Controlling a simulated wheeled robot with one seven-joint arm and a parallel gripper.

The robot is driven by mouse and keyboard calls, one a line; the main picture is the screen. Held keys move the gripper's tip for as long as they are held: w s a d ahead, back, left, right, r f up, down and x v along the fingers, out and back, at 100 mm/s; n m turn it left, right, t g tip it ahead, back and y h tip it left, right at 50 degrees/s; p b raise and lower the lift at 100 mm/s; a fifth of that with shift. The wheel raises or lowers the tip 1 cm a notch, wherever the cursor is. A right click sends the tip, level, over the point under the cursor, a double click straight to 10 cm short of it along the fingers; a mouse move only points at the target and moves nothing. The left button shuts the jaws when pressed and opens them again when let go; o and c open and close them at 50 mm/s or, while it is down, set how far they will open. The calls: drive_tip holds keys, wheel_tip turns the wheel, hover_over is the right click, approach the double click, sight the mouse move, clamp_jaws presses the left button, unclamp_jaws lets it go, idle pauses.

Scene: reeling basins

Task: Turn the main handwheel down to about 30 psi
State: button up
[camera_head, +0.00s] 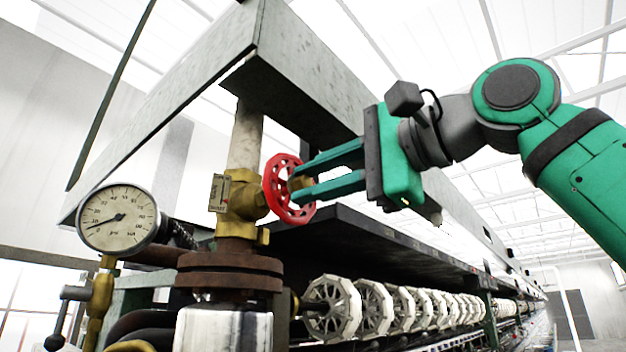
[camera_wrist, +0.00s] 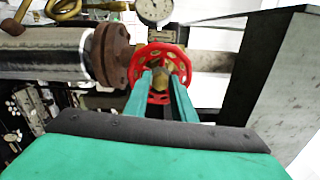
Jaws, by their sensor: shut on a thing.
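The red main handwheel (camera_head: 270,184) sits on a brass valve (camera_head: 240,203) in the head view. In the wrist view the handwheel (camera_wrist: 134,70) is nearly face-on. My gripper (camera_head: 296,178) comes from the right, and its two green fingers are shut on the wheel near its brass hub. In the wrist view the fingers of my gripper (camera_wrist: 161,82) lie on either side of the hub. A round pressure gauge (camera_head: 118,218) is left of the valve. Its black needle points to the lower left, in the low part of the scale; the exact reading is too small to tell.
A pale vertical pipe (camera_head: 246,137) rises above the valve, with a rusty flange (camera_head: 229,272) below it. A grey metal beam (camera_head: 305,85) hangs close above my gripper. A dark ledge (camera_head: 350,243) and a row of white reels (camera_head: 372,308) are below.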

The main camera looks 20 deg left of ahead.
drive_tip(key=n, duration=0.7)
drive_tip(key=o, duration=0.9)
drive_tip(key=shift+c, duration=0.2)
drive_tip(key=v, duration=0.7)
